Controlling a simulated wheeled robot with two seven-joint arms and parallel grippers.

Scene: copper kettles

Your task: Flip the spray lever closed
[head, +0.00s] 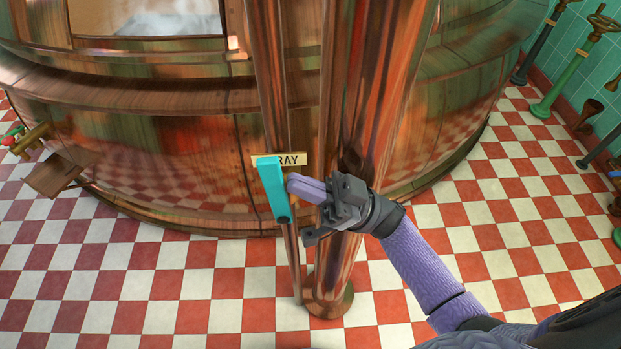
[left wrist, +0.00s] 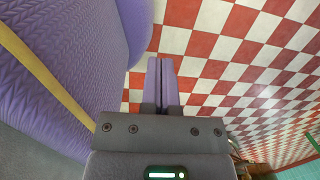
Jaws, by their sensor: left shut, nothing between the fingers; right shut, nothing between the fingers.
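The teal spray lever (head: 273,188) is on a thin copper pipe (head: 292,255), below a cream label (head: 292,160) that reads partly "RAY". The lever stands nearly upright, with its wide end up. My right gripper (head: 292,184) is shut and empty. Its purple fingertips are at the right side of the lever, touching it or very close; I cannot tell which. My left gripper (left wrist: 160,66) shows only in the left wrist view. It is shut and empty, above the checkered floor and away from the lever.
The large copper kettle (head: 180,150) fills the space behind the pipe. A thick copper column (head: 365,110) stands just right of the thin pipe. Green and dark valve stands (head: 570,75) line the right wall. The floor in front is clear.

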